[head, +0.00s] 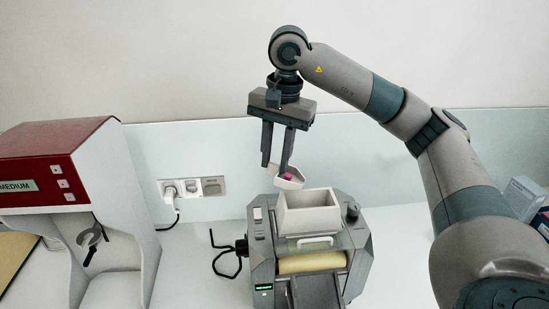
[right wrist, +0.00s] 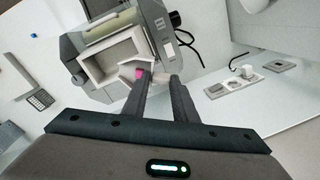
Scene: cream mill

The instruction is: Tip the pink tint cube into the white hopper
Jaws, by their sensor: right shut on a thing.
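The pink tint cube (head: 288,176) is small and lies in a small white scoop (head: 291,184). In the right wrist view the cube (right wrist: 139,72) shows beside a fingertip. My right gripper (head: 276,167) is shut on the scoop, with its fingers pointing down. It holds the scoop tilted, just above the back left of the white hopper (head: 308,222). The hopper is an open square box on top of a grey mill (head: 262,258); in the right wrist view its opening (right wrist: 108,62) looks empty. The fingers hide part of the scoop. My left gripper is out of view.
A red and white machine (head: 60,150) stands at the left. Wall sockets (head: 190,187) with a plug and black cables are behind. A small blue cube (right wrist: 33,36) and a keypad device (right wrist: 40,100) lie apart from the mill. The counter beside the mill is mostly clear.

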